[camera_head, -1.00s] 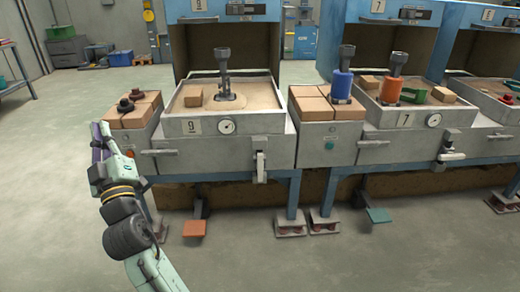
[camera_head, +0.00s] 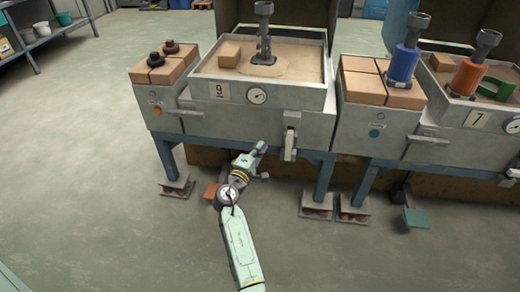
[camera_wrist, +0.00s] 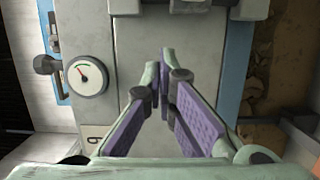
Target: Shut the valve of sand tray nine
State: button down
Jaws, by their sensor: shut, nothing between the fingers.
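Sand tray nine (camera_head: 207,75) is a grey box of sand with a "9" plate and a round gauge (camera_head: 257,96) on its front. Its valve (camera_head: 290,138) is on the front, right of the gauge, with a pale handle hanging down. My gripper (camera_head: 263,147) is in front of the tray, low and just left of the valve handle, apart from it in the picture. In the wrist view my gripper (camera_wrist: 164,58) is shut, its purple-padded fingers meeting with nothing between. That view shows the gauge (camera_wrist: 86,76) and, at the top edge, a cut-off pale part, possibly the valve.
A stand of brown blocks (camera_head: 166,68) adjoins the tray at left. Another block stand (camera_head: 364,88) and tray seven (camera_head: 471,115) are at right. An orange pedal (camera_head: 211,192) and blue legs (camera_head: 323,180) are below. The floor at left is clear.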

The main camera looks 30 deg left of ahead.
aim_at(289, 145)
jog(key=w+d+p, duration=0.1)
jog(key=w+d, duration=0.2)
jog(key=w, duration=0.4)
jog(key=shift+d+p, duration=0.3)
jog(key=shift+d, duration=0.05)
jog(key=shift+w+d+r+m, duration=0.15)
jog(key=shift+d+r+m, duration=0.25)
jog(key=shift+m, duration=0.6)
